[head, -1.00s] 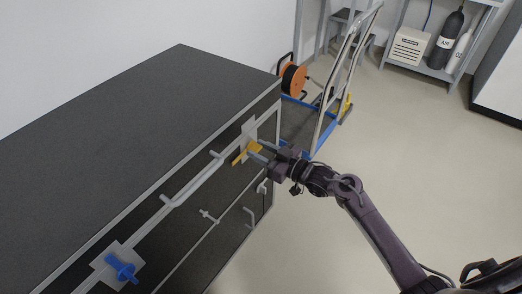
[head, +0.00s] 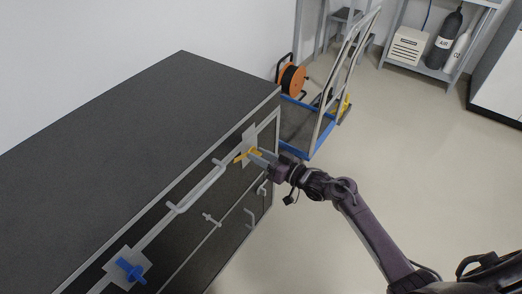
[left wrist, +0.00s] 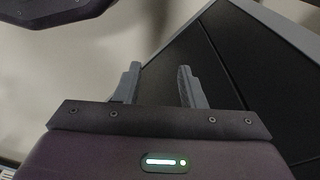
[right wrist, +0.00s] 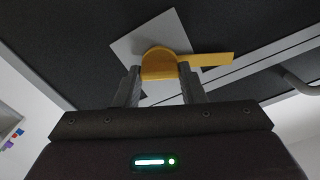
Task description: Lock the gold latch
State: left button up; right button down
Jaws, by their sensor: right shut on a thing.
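The gold latch (head: 241,156) sits on a light square plate (head: 250,132) near the far right end of the dark cabinet's front. In the right wrist view, the latch's rounded knob (right wrist: 158,65) lies between my right fingertips, and its flat lever (right wrist: 212,59) points right. My right gripper (head: 261,157) is shut on the latch; in the head view it partly hides the knob. My left gripper (left wrist: 158,80) shows only in its own wrist view. It is open, with nothing between its fingers, and a dark, grey-edged surface lies beyond.
A blue latch (head: 130,269) on another plate is at the cabinet's near end. A long grey handle (head: 198,188) runs between the latches, with smaller handles below. A blue cart (head: 300,140) stands beyond the cabinet. The floor to the right is clear.

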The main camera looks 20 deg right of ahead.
jog(key=m+p, duration=0.2)
jog(key=m, duration=0.2)
jog(key=shift+r+p, duration=0.15)
jog(key=shift+p, duration=0.15)
jog(key=m+p, duration=0.2)
jog(key=m, duration=0.3)
jog(key=shift+d+p, duration=0.1)
jog(key=shift+p, duration=0.25)
pick_arm(q)
jog(key=s+a+f+p, duration=0.1)
jog(key=s+a+f, duration=0.3)
jog(key=s+f, duration=0.6)
jog(key=shift+s+f, duration=0.3)
jog(key=shift+s, duration=0.45)
pick_arm(e)
jog(key=shift+f+m, duration=0.15)
jog(key=shift+m, duration=0.95)
jog(key=shift+f+m, duration=0.15)
jog(key=shift+m, duration=0.95)
pick_arm(q)
jog(key=shift+s, duration=0.15)
pick_arm(e)
jog(key=c, duration=0.9)
grip_release()
